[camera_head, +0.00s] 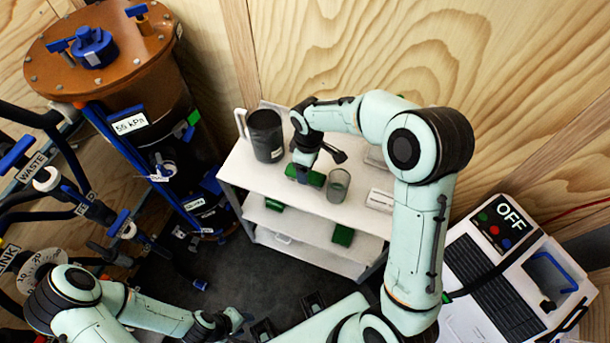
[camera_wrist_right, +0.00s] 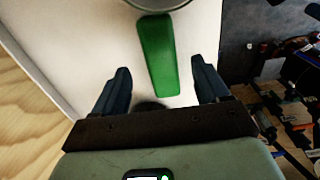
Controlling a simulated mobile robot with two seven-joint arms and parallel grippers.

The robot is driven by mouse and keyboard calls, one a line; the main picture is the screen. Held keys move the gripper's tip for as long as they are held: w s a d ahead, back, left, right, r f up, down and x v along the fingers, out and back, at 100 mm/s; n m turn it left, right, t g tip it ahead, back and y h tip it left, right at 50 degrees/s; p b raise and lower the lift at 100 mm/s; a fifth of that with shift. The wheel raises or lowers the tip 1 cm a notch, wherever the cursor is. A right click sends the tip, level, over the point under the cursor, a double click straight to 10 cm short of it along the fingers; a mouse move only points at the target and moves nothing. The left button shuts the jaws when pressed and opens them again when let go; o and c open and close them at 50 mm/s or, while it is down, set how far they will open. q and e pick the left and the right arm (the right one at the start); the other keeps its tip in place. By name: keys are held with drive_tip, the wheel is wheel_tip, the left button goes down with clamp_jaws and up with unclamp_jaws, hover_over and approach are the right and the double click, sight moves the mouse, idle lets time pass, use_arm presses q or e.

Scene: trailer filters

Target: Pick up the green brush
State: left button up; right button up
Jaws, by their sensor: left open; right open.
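The green brush (camera_head: 312,178) lies on the top shelf of a white rack, between a dark pitcher and a glass. In the right wrist view the green brush (camera_wrist_right: 158,58) is a long green block on a white surface, its near end between my finger lines. My right gripper (camera_wrist_right: 160,68) is open, one finger on either side of the brush with gaps; I see no contact. In the head view my right gripper (camera_head: 306,158) is over the brush and hides part of it. My left gripper (camera_head: 236,320) is open, low at the bottom, away from the rack.
A dark pitcher (camera_head: 265,135) and a grey glass (camera_head: 338,186) stand close to the brush. A white box (camera_head: 380,200) is to the right. More green blocks (camera_head: 343,235) lie on the lower shelf. A brown-topped tank (camera_head: 105,55) stands left, a white OFF console (camera_head: 500,225) right.

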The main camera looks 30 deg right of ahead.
drive_tip(key=f, duration=0.5)
drive_tip(key=shift+w+a, duration=0.25)
drive_tip(key=shift+a, duration=0.05)
drive_tip(key=c, duration=1.2)
use_arm(q)
drive_tip(key=shift+r, duration=0.1)
use_arm(e)
drive_tip(key=shift+r, duration=0.1)
use_arm(q)
drive_tip(key=shift+w+r+p, duration=0.8)
drive_tip(key=shift+r+p, duration=0.15)
drive_tip(key=shift+r, duration=0.2)
use_arm(e)
wheel_tip(320, 180, up, 20)
drive_tip(key=shift+f, duration=0.1)
drive_tip(key=o, duration=0.5)
drive_tip(key=shift+c, duration=1.1)
